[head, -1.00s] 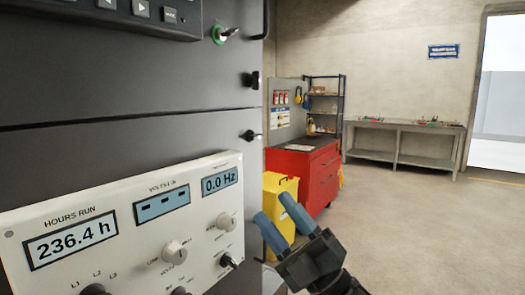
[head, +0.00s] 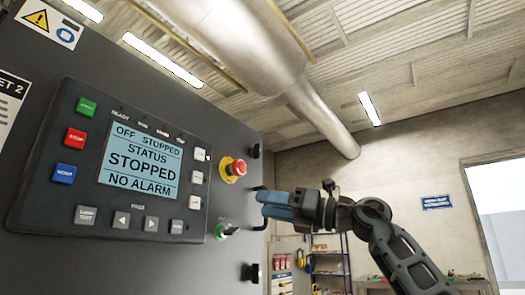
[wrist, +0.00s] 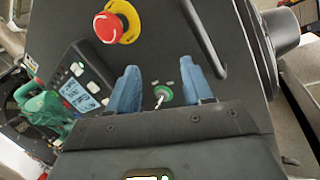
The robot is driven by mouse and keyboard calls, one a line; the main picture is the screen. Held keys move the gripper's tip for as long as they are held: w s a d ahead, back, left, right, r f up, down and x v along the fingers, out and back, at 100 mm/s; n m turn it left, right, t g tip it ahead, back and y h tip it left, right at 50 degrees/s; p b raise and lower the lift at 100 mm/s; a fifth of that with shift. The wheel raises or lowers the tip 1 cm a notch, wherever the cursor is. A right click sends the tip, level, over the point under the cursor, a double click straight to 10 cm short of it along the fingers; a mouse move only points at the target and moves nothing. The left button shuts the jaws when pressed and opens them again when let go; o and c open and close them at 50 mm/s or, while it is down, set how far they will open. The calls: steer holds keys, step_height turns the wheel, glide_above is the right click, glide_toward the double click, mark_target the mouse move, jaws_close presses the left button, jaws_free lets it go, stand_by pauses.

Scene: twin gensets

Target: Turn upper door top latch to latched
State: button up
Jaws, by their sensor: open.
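The upper door (head: 215,130) is a dark grey panel. A small black latch (head: 255,151) sits near its right edge, above the handle; I take it for the top latch, and its turn is too small to read. Another black latch (head: 250,272) sits lower on the same edge. My gripper (head: 266,205) has blue fingers and is in front of the door's right edge, below the top latch. In the wrist view my gripper (wrist: 163,88) is open, its fingers apart with nothing held. I cannot make out the top latch there.
A key switch with a green base (head: 228,231) shows between the fingers in the wrist view (wrist: 164,94). A red emergency stop (head: 238,168) and a black bar handle (wrist: 204,40) are close by. The control panel (head: 125,165) fills the left.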

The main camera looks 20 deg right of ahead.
mark_target(260, 144)
steer(key=d+r+n+t+h+p, duration=0.1)
steer(key=d+r+h, duration=0.15)
steer(key=r, duration=0.65)
steer(key=d+r+t+h, duration=0.1)
steer(key=d+r+h, duration=0.15)
steer(key=r, duration=0.55)
steer(key=shift+h, duration=0.3)
steer(key=p+x, duration=0.1)
steer(key=x, duration=0.1)
steer(key=p+x, duration=0.1)
steer(key=x, duration=0.2)
steer(key=p+x, duration=0.1)
steer(key=x, duration=0.1)
steer(key=shift+s+a+r, duration=0.1)
steer(key=shift+a+r, duration=0.15)
steer(key=shift+a, duration=0.3)
jaws_close()
